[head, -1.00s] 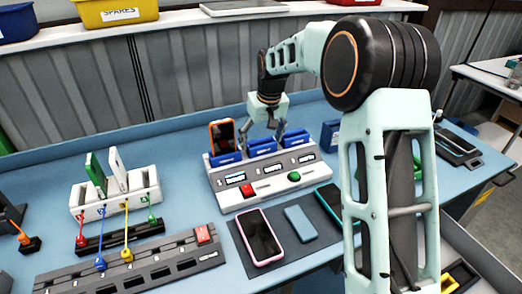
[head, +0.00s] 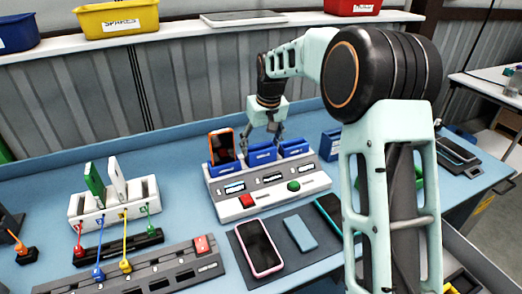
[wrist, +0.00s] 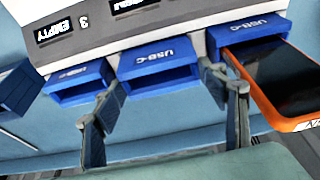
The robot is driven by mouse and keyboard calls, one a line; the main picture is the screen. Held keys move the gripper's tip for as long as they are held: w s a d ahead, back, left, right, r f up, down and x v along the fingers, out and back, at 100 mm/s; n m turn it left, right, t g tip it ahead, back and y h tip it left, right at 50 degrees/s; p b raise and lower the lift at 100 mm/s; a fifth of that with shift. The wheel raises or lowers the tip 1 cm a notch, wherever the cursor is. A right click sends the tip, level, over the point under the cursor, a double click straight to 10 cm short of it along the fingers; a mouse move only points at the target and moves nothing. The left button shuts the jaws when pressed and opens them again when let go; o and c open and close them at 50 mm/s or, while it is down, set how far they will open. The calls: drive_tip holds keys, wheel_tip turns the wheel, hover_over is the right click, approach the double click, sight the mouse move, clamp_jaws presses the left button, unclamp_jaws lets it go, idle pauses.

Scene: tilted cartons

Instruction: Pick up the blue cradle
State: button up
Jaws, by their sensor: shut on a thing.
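The charging dock (head: 268,192) stands on the blue bench with three blue cradles in a row along its top. The middle cradle (head: 262,154), marked USB-C in the wrist view (wrist: 160,62), is empty. My gripper (head: 262,140) reaches down at it from behind, with one finger on each side, and is shut on it. In the wrist view my fingers (wrist: 165,105) flank this cradle. It still appears seated at the dock. The left cradle (head: 224,168) holds an orange phone (head: 221,145). The right cradle (head: 294,147) is empty.
A white rack (head: 112,204) with two upright plates stands left. Another blue block (head: 330,144) sits close right of the dock.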

drive_tip(key=s+d+r+b, duration=0.1)
drive_tip(key=s+d+r, duration=0.5)
drive_tip(key=s+r, duration=0.5)
drive_tip(key=shift+s+d+r+b, duration=0.2)
drive_tip(key=shift+s+b, duration=0.15)
drive_tip(key=shift+s, duration=0.45)
drive_tip(key=shift+r+p, duration=0.65)
drive_tip(key=shift+r+p, duration=0.55)
drive_tip(key=shift+r, duration=0.05)
drive_tip(key=shift+f, duration=0.1)
